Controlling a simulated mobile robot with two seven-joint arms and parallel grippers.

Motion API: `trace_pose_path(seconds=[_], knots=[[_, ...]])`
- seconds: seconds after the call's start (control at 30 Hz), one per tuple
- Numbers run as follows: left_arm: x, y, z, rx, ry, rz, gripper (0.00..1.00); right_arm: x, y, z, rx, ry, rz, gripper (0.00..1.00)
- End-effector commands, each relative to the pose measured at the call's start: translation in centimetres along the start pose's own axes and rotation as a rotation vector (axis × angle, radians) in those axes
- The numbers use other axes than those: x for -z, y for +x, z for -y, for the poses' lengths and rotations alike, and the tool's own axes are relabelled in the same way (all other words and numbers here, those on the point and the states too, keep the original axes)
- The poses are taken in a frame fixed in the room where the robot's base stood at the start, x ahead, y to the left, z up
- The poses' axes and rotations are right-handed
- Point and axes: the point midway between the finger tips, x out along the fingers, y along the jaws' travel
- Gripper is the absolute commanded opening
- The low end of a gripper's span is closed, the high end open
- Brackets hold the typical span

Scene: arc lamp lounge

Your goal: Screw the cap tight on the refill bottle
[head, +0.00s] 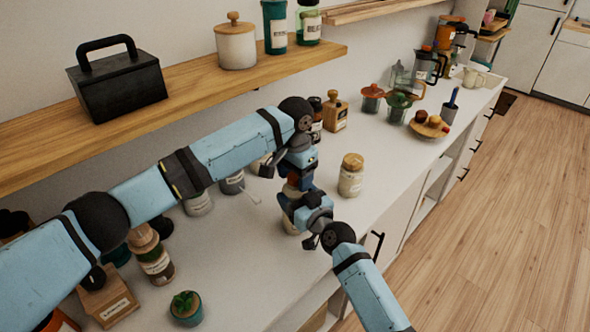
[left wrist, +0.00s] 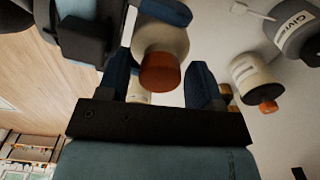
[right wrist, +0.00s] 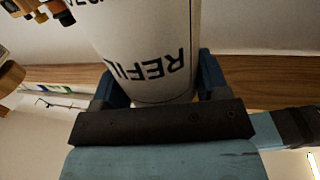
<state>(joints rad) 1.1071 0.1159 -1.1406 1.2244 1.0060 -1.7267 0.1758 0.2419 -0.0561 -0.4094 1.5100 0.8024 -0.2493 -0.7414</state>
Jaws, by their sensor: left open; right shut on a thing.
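The white refill bottle (right wrist: 150,45) fills the right wrist view, with dark letters starting "REFI" on its side. My right gripper (head: 293,207) is shut around its body. In the left wrist view the bottle (left wrist: 162,38) carries an orange-brown cap (left wrist: 160,73) on its end. I cannot tell how tightly the cap sits. My left gripper (left wrist: 163,88) is open, with one finger on each side of the cap and a visible gap to them. In the head view, the arms hide most of the bottle and cap.
Behind the grippers on the white counter (head: 240,280) are a corked jar (head: 351,178) and a wooden block-shaped item (head: 335,113). Several jars stand left, near a small potted plant (head: 186,307). A wooden shelf (head: 190,85) runs above. The counter's front centre is clear.

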Motion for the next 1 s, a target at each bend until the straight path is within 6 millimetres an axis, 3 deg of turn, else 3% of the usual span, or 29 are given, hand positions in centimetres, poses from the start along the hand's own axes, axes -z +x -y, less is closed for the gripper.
trace_pose_path(seconds=[0.17, 0.3, 0.4, 0.67, 0.7, 0.8, 1.0], knots=[[0.00, 0.00, 0.01, 0.000, 0.000, 0.000, 0.60, 0.01, 0.01, 0.01, 0.000, 0.000, 0.000, 0.02], [-0.01, 0.00, 0.01, 0.000, 0.000, 0.000, 0.27, 0.01, 0.01, 0.01, 0.000, 0.000, 0.000, 0.02], [0.00, -0.01, 0.01, 0.000, 0.000, 0.000, 0.10, 0.01, 0.01, 0.01, 0.000, 0.000, 0.000, 0.02], [0.00, -0.02, 0.00, 0.000, 0.004, 0.000, 0.10, 0.01, 0.01, 0.01, 0.000, 0.000, 0.000, 0.02], [0.00, -0.02, 0.00, 0.000, 0.004, 0.000, 0.43, 0.01, 0.01, 0.01, 0.000, 0.000, 0.000, 0.02], [0.00, -0.02, 0.00, 0.000, 0.004, 0.000, 0.66, 0.01, 0.01, 0.01, 0.000, 0.000, 0.000, 0.02], [0.00, -0.02, 0.00, 0.000, 0.004, 0.000, 0.68, 0.01, 0.01, 0.01, 0.000, 0.000, 0.000, 0.02]])
